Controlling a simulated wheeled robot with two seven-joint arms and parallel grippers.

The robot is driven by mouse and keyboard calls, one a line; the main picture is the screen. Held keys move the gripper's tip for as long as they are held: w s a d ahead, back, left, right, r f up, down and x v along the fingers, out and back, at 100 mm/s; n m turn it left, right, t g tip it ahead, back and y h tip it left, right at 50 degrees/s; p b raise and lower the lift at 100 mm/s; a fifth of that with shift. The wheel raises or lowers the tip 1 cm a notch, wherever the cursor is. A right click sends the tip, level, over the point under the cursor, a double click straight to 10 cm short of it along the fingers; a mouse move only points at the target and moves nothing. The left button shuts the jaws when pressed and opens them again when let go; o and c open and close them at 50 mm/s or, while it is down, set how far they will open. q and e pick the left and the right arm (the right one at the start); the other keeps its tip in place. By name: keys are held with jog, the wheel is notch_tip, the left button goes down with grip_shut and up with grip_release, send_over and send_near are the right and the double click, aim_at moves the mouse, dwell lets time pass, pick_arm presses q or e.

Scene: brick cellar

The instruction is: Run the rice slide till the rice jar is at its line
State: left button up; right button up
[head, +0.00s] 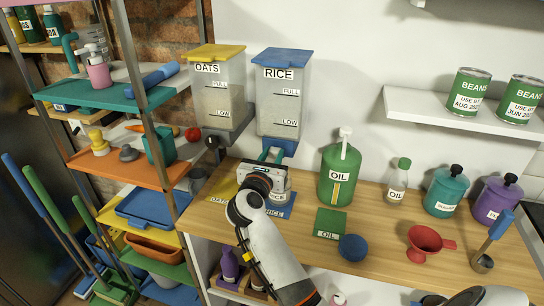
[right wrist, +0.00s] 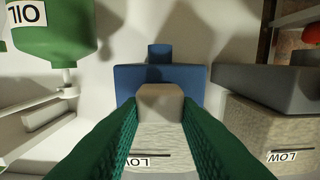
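The rice dispenser (head: 283,100), clear with a blue lid, hangs on the wall with FULL and LOW lines. Its blue base (right wrist: 160,76) shows in the right wrist view. My right gripper (head: 271,153) is at the front under this base. In the right wrist view its green fingers lie against both sides of a pale block, the rice slide (right wrist: 160,104). The rice jar (head: 286,192) stands below on a blue RICE mat (head: 285,211), largely hidden by the gripper; its fill and line cannot be made out. My left gripper is out of view.
The oats dispenser (head: 218,85) hangs close on the left, above a yellow OATS mat (head: 219,196). A green oil can (head: 339,175) stands right of the jar. A blue round thing (head: 353,247) and red funnel (head: 425,241) lie on the wooden counter (head: 390,215).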

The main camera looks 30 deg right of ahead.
grip_shut()
jog(key=shift+v, duration=0.8)
jog(key=shift+s+a, duration=0.1)
jog(key=o, duration=0.9)
grip_release()
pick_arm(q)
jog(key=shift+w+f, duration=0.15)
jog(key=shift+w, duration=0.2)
